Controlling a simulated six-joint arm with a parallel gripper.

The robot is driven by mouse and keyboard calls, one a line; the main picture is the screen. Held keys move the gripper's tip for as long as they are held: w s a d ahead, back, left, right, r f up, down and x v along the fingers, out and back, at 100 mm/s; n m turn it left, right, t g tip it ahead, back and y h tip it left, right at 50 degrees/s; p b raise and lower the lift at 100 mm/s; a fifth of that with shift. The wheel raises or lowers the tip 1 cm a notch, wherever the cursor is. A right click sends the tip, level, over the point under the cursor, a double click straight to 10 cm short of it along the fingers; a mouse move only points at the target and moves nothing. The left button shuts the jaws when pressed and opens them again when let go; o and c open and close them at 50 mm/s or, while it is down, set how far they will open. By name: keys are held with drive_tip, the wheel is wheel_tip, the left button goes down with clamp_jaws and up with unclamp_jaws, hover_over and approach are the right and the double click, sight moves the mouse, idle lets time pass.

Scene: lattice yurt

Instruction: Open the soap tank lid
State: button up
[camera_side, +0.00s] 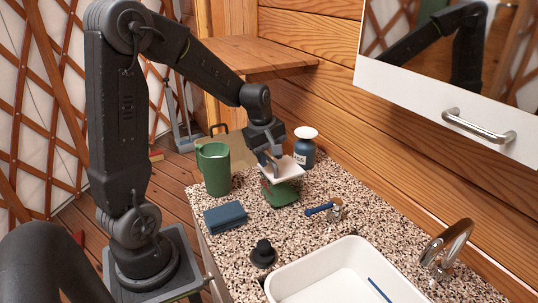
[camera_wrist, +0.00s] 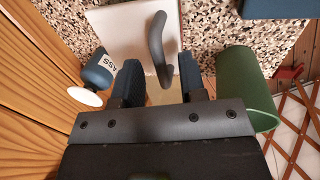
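The soap tank looks to be the green box (camera_side: 284,194) under a white lid (camera_side: 287,168) on the speckled counter. The white lid fills the upper middle of the wrist view (camera_wrist: 118,32); whether it is raised I cannot tell. A dark curved handle (camera_wrist: 157,42) stands over the lid, its lower end between my fingers. My gripper (camera_side: 268,158) is just above the lid, pointing down. In the wrist view its two fingers (camera_wrist: 158,82) are wide apart, with visible gaps beside the handle. Contact with the lid is unclear.
A green pitcher (camera_side: 216,172) stands left of the tank, a blue white-capped bottle (camera_side: 305,152) behind it. A blue block (camera_side: 226,217), blue-handled tool (camera_side: 321,208) and black stopper (camera_side: 263,254) lie in front. The white sink (camera_side: 335,268) and tap (camera_side: 447,246) are nearer.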

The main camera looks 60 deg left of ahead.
clamp_jaws()
drive_tip(key=shift+r, duration=0.1)
idle(0.4)
